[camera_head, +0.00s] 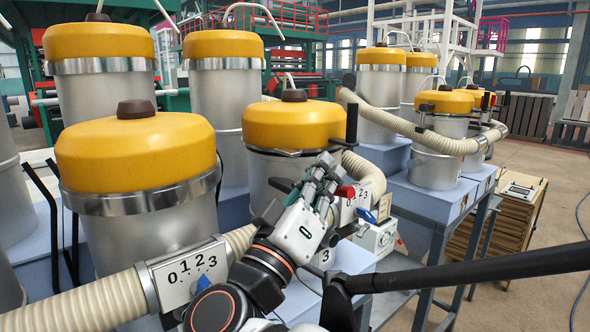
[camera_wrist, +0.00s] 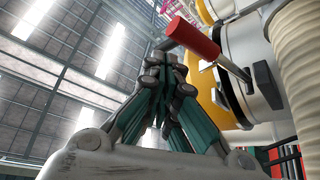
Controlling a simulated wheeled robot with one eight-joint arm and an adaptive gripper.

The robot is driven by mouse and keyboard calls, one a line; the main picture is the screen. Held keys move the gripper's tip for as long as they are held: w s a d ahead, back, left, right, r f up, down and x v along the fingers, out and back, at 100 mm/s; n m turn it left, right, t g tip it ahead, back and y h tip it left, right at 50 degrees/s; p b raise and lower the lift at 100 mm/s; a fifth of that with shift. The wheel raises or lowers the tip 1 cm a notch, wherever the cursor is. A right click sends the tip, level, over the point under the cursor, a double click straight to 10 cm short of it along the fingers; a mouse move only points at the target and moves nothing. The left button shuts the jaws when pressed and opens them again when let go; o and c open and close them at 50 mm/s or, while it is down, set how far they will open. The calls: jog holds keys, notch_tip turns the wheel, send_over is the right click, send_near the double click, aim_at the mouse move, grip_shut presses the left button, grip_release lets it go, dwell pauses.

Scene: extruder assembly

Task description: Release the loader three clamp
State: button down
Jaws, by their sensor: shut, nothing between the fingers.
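A loader with a yellow lid (camera_head: 290,125) and a metal body stands just behind my gripper (camera_head: 325,162) in the head view. A red handle (camera_head: 345,191) shows right of my fingers. In the wrist view the red handle (camera_wrist: 193,37) sits on a thin metal rod beside the loader's metal body (camera_wrist: 240,45), with a black piece (camera_wrist: 267,84) on it. My gripper (camera_wrist: 165,58) is shut and empty, its fingertips left of and below the red handle in that view. They look apart from it, but depth is hard to judge. I cannot tell whether the clamp is fastened.
Another yellow-lidded loader (camera_head: 135,150) stands at the left, with more behind. A ribbed hose (camera_head: 365,175) curves close to the right of my gripper, and another hose (camera_head: 85,305) runs at lower left. A dial plate (camera_head: 190,272) is near my arm. Open floor (camera_head: 535,215) lies far right.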

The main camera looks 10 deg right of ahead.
jog(key=f+m+b, duration=0.1)
jog(key=f+m+h, duration=0.1)
jog(key=shift+s+d+f+g+b, duration=0.2)
jog(key=shift+s+f+g+b, duration=0.1)
jog(key=shift+s+b, duration=0.05)
jog(key=shift+f, duration=0.1)
dwell(0.4)
jog(key=shift+s, duration=0.1)
jog(key=v, duration=0.7)
jog(key=shift+a, duration=0.2)
jog(key=shift+f, duration=0.1)
